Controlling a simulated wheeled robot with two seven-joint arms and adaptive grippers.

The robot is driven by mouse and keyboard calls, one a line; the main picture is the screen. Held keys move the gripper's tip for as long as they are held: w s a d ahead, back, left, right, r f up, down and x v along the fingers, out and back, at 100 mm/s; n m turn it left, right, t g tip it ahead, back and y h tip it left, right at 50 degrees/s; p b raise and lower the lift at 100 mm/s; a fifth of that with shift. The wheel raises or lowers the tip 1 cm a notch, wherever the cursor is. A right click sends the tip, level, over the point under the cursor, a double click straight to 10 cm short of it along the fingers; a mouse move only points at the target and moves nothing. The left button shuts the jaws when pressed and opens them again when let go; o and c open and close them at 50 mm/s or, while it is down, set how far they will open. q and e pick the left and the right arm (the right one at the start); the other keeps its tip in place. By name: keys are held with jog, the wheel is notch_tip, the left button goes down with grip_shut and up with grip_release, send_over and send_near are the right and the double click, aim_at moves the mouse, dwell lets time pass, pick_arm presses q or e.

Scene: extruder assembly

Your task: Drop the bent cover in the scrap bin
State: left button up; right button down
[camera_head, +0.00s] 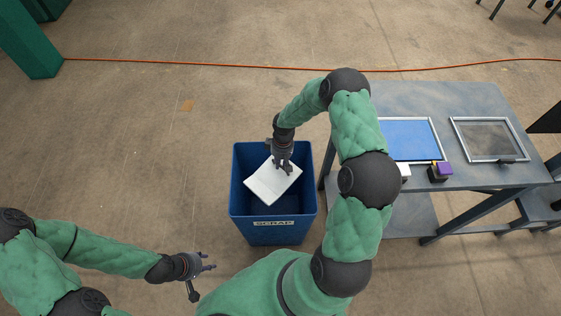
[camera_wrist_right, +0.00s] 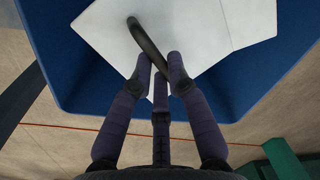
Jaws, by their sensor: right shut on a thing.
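The bent cover (camera_head: 270,186) is a white, creased panel, and it shows over the open mouth of the blue scrap bin (camera_head: 273,225). My right gripper (camera_head: 282,170) is above the bin, its fingers shut on the cover. In the right wrist view, the fingers (camera_wrist_right: 160,75) close at a dark curved handle on the white cover (camera_wrist_right: 220,30), with the blue bin wall (camera_wrist_right: 60,60) around it. How far the cover sits below the rim is hard to tell. My left gripper (camera_head: 207,268) is empty, fingers apart, over the floor at the lower left.
A grey table (camera_head: 415,97) stands right of the bin, with a blue-filled frame (camera_head: 410,137), a dark framed panel (camera_head: 488,140) and a small purple-topped block (camera_head: 441,171). An orange cable (camera_head: 230,64) crosses the floor behind. Floor left of the bin is clear.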

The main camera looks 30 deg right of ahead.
jog(key=c, duration=1.1)
grip_release()
jog(key=r, duration=0.8)
jog(key=d+r, duration=0.1)
jog(key=r, duration=0.2)
jog(key=shift+w+r, duration=0.1)
jog(key=shift+r, duration=0.3)
